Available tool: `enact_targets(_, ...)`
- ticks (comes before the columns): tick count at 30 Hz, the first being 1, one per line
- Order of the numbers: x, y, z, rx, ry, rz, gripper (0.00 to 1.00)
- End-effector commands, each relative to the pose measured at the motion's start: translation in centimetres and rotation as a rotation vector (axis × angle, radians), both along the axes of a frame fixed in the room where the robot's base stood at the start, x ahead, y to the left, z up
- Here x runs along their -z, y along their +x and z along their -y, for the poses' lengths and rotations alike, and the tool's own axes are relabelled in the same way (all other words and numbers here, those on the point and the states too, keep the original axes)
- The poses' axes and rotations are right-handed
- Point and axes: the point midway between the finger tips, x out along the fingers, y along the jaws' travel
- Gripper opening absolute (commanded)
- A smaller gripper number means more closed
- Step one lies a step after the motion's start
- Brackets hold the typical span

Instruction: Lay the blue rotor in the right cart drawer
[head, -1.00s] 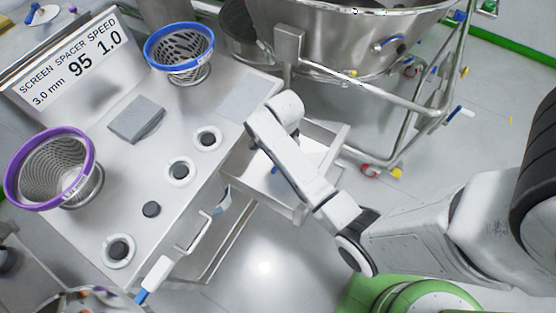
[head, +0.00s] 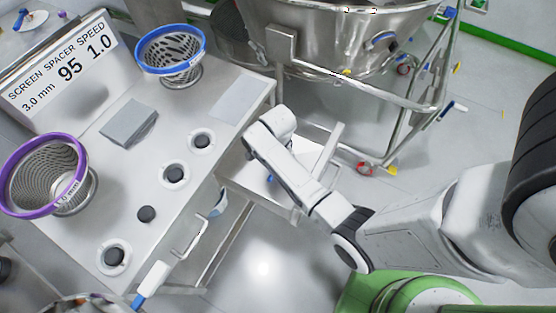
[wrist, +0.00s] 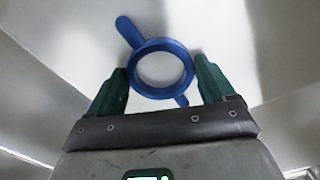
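The blue rotor (wrist: 188,77), a ring with two arms, sits between the green fingertips of my gripper (wrist: 160,66) in the wrist view. The fingertips meet the ring's outer sides, and the gripper looks shut on it. Pale metal surfaces lie beyond it. In the head view, my arm reaches over the pulled-out right cart drawer (head: 240,188). A small piece of blue (head: 270,178) shows beside my arm inside the drawer. The fingers are hidden there behind my arm. I cannot tell whether the rotor touches the drawer floor.
The cart top (head: 95,180) carries a blue-rimmed screen (head: 170,50), a purple-rimmed screen (head: 45,175), a grey block (head: 129,122) and several dark round pieces. A sign (head: 60,75) stands at the back. A steel vessel (head: 350,45) on a wheeled frame stands behind the drawer.

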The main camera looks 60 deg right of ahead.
Motion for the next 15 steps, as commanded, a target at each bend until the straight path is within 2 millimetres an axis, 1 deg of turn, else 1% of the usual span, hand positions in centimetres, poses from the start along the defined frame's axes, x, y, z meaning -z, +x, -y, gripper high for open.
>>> enact_targets(1,-0.03,0.01,0.0,0.0,0.0,0.0,0.88)
enact_targets(5,-0.04,0.01,0.0,0.0,0.0,0.0,1.0)
enact_targets(11,-0.06,0.01,0.0,0.0,0.0,0.0,1.0)
enact_targets(15,-0.73,0.04,0.01,0.0,0.0,0.001,1.0)
